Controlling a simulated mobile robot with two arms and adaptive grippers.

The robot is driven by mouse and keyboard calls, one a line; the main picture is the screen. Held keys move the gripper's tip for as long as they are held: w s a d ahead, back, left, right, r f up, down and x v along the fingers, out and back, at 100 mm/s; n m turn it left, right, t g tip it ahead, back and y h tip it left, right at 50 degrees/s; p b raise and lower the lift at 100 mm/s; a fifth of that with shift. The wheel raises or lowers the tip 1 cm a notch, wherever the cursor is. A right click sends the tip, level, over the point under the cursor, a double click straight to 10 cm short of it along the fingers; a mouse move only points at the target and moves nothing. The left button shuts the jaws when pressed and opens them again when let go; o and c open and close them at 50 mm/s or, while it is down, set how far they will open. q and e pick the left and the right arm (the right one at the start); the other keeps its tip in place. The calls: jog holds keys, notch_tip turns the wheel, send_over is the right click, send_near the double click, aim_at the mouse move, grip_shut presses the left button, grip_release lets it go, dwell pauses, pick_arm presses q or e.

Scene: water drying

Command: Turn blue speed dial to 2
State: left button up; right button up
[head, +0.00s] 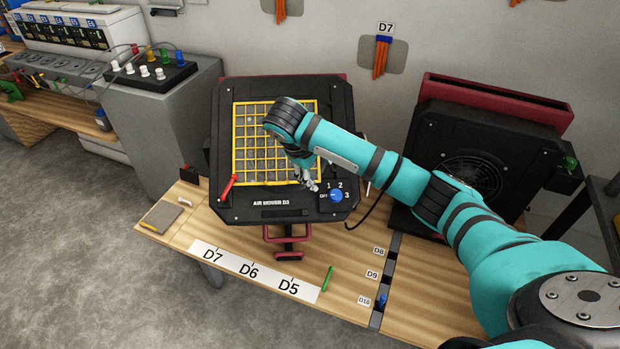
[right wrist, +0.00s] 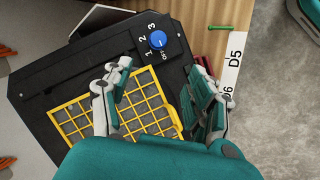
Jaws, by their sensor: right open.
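The dial also shows in the right wrist view (right wrist: 157,40), beyond my fingertips. Its pointer is too small to read surely. My right gripper (head: 311,184) is over the yellow grille, just left of the dial panel, and partly hidden by its own wrist. In the right wrist view my right gripper (right wrist: 160,82) is open and empty, its fingers wide apart. My left gripper is not in view.
The air mover stands on a wooden table (head: 225,228) with a D7, D6, D5 label strip (head: 250,270) and a green marker (head: 328,278). A second black blower (head: 470,150) stands to the right. A red lever (head: 228,187) sits at the grille's left.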

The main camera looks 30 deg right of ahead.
send_near(336, 194)
jog(key=x, duration=0.9)
jog(key=shift+f+b, duration=0.1)
jog(key=shift+b, duration=0.2)
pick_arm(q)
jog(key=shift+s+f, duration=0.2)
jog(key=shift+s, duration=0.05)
pick_arm(e)
jog(key=shift+c, duration=0.3)
jog(key=c, duration=1.1)
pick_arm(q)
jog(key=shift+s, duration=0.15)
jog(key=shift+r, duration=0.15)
